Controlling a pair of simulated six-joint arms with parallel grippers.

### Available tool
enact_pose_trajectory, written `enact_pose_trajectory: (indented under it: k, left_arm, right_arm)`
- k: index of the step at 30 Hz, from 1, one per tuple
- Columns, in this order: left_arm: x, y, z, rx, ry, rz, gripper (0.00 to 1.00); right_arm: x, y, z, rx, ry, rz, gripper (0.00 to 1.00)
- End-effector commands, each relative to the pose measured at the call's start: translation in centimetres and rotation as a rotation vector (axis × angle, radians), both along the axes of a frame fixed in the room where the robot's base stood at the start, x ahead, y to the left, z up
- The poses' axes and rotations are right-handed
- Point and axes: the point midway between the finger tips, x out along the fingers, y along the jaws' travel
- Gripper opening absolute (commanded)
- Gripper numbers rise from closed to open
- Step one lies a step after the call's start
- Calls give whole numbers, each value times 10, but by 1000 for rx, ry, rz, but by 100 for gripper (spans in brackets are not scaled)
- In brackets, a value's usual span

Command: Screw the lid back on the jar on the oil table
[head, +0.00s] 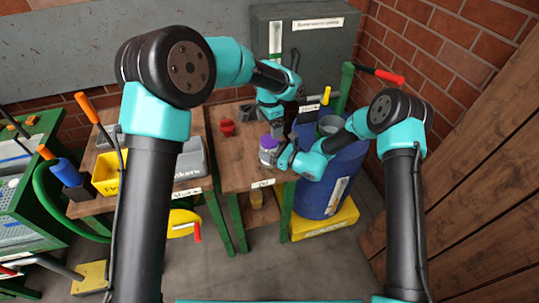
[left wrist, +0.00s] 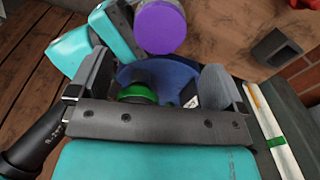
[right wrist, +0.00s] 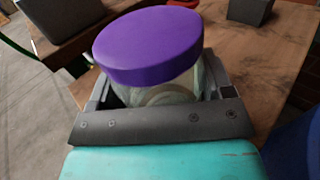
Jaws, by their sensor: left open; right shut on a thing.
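The jar (head: 267,158) stands near the front edge of the wooden oil table (head: 237,178). Its purple lid (head: 269,143) sits on top of its mouth; I cannot tell how tightly. My right gripper (head: 285,157) is shut on the clear glass body of the jar (right wrist: 165,92), below the purple lid (right wrist: 148,45), as the right wrist view shows. My left gripper (head: 289,128) is open and empty, behind and to the right of the jar. In the left wrist view the lid (left wrist: 160,27) lies beyond the open jaws (left wrist: 158,85), not between them.
A blue barrel (head: 328,190) on a yellow base (head: 325,221) stands right of the table. A small red object (head: 227,127) lies on the table behind the jar. A dark grey block (left wrist: 275,48) is also on the table. A second table with a yellow bin (head: 108,173) stands left.

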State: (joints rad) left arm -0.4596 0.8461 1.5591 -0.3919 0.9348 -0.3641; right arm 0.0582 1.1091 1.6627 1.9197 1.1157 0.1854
Motion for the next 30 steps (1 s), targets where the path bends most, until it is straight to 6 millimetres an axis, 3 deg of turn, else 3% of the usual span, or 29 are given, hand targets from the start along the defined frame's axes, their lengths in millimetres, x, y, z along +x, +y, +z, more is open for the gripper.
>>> enact_pose_trajectory:
  k: [12,30]
  left_arm:
    - [0,0,11,0,0,504,96]
    - [0,0,8,1,1,575,96]
  right_arm:
    - [0,0,0,0,0,0,8]
    - [0,0,0,0,0,0,8]
